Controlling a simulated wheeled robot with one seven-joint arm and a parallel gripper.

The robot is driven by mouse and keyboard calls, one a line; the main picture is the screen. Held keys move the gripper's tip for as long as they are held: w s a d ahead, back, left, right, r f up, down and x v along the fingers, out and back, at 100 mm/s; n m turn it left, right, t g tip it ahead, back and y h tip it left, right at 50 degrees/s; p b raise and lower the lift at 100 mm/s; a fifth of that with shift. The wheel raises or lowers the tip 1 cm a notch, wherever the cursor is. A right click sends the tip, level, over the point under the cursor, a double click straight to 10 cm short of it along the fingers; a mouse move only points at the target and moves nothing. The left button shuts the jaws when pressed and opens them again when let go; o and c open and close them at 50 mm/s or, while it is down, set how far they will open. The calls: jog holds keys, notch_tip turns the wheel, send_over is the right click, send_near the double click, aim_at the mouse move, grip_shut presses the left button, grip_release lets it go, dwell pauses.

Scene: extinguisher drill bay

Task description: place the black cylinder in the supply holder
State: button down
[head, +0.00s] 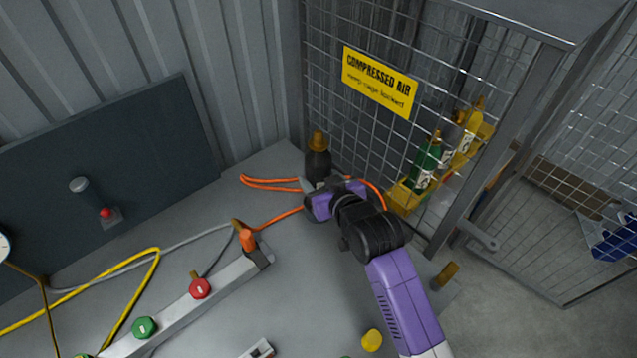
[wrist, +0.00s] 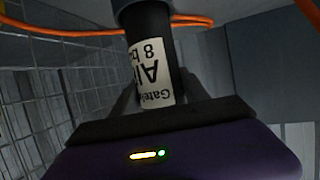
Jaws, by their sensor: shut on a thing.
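The black cylinder (head: 318,163) with a brass-coloured top stands upright near the back corner of the grey bench, beside the mesh cage. My gripper (head: 312,187) is shut on its lower part. In the wrist view the black cylinder (wrist: 151,50) shows a white label between the jaws (wrist: 150,95). A yellow rack (head: 403,197) inside the cage holds several cylinders, one of them green (head: 426,165); it appears to be the supply holder. I cannot tell whether the black cylinder touches the bench.
The cage (head: 345,120) bears a yellow compressed air sign (head: 380,82). Its frame post (head: 475,160) stands right of the rack. An orange hose (head: 275,183) loops around the cylinder's area. A metal manifold (head: 215,305) with coloured knobs lies at front left. The bench middle is mostly clear.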

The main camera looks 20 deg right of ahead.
jog(key=shift+f, duration=0.8)
jog(key=shift+f, duration=0.15)
jog(key=c, duration=0.6)
grip_release()
jog(key=shift+f, duration=0.15)
jog(key=shift+o, duration=0.2)
jog(key=v, duration=1.2)
jog(key=shift+r+b, duration=0.2)
jog(key=shift+b, duration=0.2)
